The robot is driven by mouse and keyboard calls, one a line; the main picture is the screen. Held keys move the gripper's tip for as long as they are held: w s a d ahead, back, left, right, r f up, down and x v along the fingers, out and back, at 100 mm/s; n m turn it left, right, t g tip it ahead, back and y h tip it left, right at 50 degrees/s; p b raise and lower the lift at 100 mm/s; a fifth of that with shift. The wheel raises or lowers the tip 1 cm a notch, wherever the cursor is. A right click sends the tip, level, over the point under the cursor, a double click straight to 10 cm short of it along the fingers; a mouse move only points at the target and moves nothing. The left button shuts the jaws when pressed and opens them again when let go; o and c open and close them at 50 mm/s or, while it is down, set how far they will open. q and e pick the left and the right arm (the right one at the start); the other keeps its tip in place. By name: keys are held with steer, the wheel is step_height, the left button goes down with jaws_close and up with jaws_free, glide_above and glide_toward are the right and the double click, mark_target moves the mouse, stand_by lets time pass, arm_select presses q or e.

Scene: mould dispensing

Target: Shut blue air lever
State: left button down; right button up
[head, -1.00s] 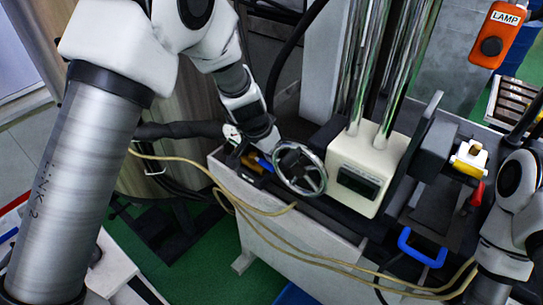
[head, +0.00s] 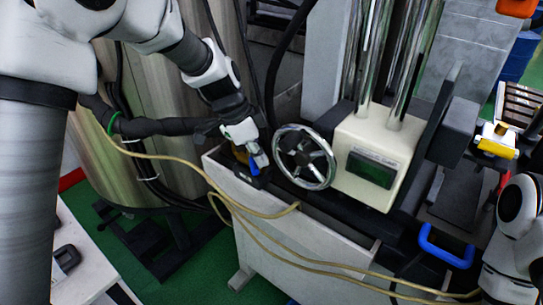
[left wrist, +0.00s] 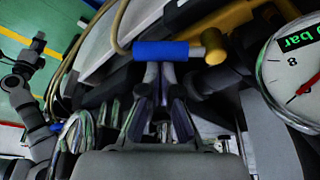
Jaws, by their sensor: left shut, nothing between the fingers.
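The blue air lever (left wrist: 160,51) lies across the upper middle of the left wrist view, on a brass valve (left wrist: 214,46). In the head view the lever (head: 254,168) is a small blue patch left of the handwheel, partly hidden by my gripper. My left gripper (head: 258,157) is shut and empty at the lever. In the left wrist view its fingertips (left wrist: 160,68) meet the lever's near edge; I cannot tell whether they touch. My right arm shows at the right edge, but its gripper is out of view.
A metal handwheel (head: 305,157) stands close to the right of my left gripper, beside a cream press head (head: 372,160). A round gauge (left wrist: 295,75) with a red needle is at the right of the wrist view. A yellow hose (head: 250,212) and a blue U-shaped handle (head: 446,246) are nearby.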

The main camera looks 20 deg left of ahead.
arm_select(q)
steer(key=shift+s+a+m+g, duration=0.3)
steer(key=shift+a+m, duration=0.1)
steer(key=shift+m, duration=0.5)
steer(key=m, duration=0.1)
steer(key=a+m+g, duration=0.1)
steer(key=shift+s+r+m, duration=0.1)
steer(key=shift+s+m, duration=0.15)
steer(key=shift+m, duration=0.15)
steer(key=a+m+p, duration=0.1)
steer(key=a+m+g+p, duration=0.1)
steer(key=m, duration=0.1)
steer(key=shift+s+a+m, duration=0.1)
steer(key=shift+s+m, duration=0.1)
steer(key=shift+m, duration=0.1)
steer(key=shift+a, duration=0.1)
steer(key=shift+p, duration=0.3)
